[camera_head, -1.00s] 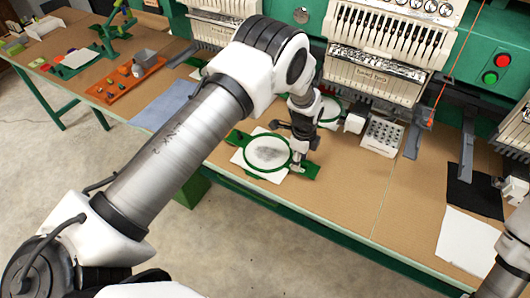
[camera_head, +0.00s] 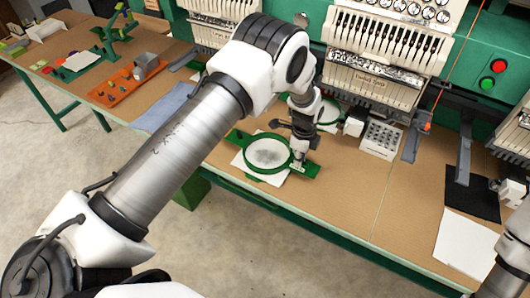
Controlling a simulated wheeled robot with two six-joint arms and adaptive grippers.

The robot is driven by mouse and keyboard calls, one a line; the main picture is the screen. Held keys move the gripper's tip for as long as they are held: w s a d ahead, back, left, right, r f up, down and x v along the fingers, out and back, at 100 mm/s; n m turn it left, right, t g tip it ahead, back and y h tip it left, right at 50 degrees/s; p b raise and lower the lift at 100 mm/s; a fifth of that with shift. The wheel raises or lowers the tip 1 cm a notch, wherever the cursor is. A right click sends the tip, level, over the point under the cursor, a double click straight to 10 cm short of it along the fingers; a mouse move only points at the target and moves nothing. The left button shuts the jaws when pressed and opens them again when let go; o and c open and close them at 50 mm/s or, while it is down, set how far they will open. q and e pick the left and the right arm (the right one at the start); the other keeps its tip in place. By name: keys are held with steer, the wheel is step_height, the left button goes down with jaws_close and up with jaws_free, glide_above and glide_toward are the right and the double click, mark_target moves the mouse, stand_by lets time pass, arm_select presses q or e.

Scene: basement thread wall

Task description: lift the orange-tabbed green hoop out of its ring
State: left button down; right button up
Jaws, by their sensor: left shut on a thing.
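The green hoop (camera_head: 246,161) lies on the table in front of the embroidery machine, with white cloth with a grey patch (camera_head: 267,153) stretched inside it. Green bracket pieces show at its left and right sides. My left gripper (camera_head: 298,163) is at the hoop's right edge, pointing down, and is shut on the hoop there. The orange tab is hidden or too small to make out. I cannot tell whether the hoop is apart from its ring.
The embroidery machine (camera_head: 375,85) stands behind the hoop. A white perforated block (camera_head: 381,139) is to the right. Black cloth (camera_head: 473,193) and white cloth (camera_head: 466,241) lie at the right. An orange tray (camera_head: 125,84) and blue-grey cloth (camera_head: 160,108) are on the left.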

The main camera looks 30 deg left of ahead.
arm_select(q)
steer(key=shift+r+p, duration=2.55)
steer(key=shift+r, duration=1.05)
steer(key=shift+w, duration=0.1)
